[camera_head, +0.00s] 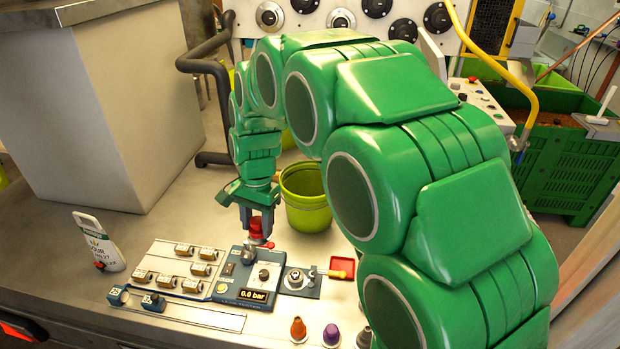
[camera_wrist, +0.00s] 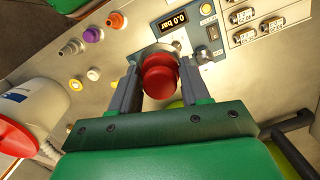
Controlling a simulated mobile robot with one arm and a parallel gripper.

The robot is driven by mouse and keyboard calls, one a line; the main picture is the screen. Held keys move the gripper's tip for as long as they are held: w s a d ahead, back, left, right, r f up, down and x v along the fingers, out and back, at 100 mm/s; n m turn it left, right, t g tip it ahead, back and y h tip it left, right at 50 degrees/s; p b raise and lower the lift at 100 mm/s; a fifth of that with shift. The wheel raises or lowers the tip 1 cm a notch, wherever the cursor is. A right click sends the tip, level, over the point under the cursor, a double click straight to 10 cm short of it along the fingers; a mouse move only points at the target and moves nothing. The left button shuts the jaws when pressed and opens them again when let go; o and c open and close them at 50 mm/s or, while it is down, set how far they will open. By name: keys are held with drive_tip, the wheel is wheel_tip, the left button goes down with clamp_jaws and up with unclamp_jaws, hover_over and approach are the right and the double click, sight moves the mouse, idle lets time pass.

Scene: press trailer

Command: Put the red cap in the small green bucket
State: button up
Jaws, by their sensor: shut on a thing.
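The red cap (camera_wrist: 158,78) is between the two grey fingers of my gripper (camera_wrist: 160,66) in the wrist view. In the head view my gripper (camera_head: 257,222) points down over the blue tester box, shut on the red cap (camera_head: 255,229). The cap is at or just above the box; I cannot tell whether it touches. A small yellow-green bucket (camera_head: 306,205) stands right of and behind my gripper on the bench. Its near side and rim show, and my arm passes close by it.
The blue tester box (camera_head: 243,272) reads 0.0 bar.

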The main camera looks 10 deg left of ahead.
drive_tip(key=w+a+m, duration=0.2)
drive_tip(key=w+m, duration=0.4)
drive_tip(key=w, duration=1.5)
drive_tip(key=w+d+f+m, duration=0.1)
drive_tip(key=w+d+m, duration=0.2)
drive_tip(key=w, duration=0.4)
drive_tip(key=w+d+f+m+t, duration=0.1)
drive_tip(key=w+d+f+m, duration=0.1)
drive_tip(key=w+d, duration=0.3)
drive_tip(key=shift+w+d+f+m+y, duration=0.15)
drive_tip(key=shift+w+f+m+y, duration=0.2)
drive_tip(key=shift+w+m, duration=0.7)
drive_tip(key=shift+w+d, duration=0.1)
drive_tip(key=shift+w, duration=0.1)
drive_tip(key=shift+f, duration=11.65)
drive_tip(key=shift+f, duration=0.15)
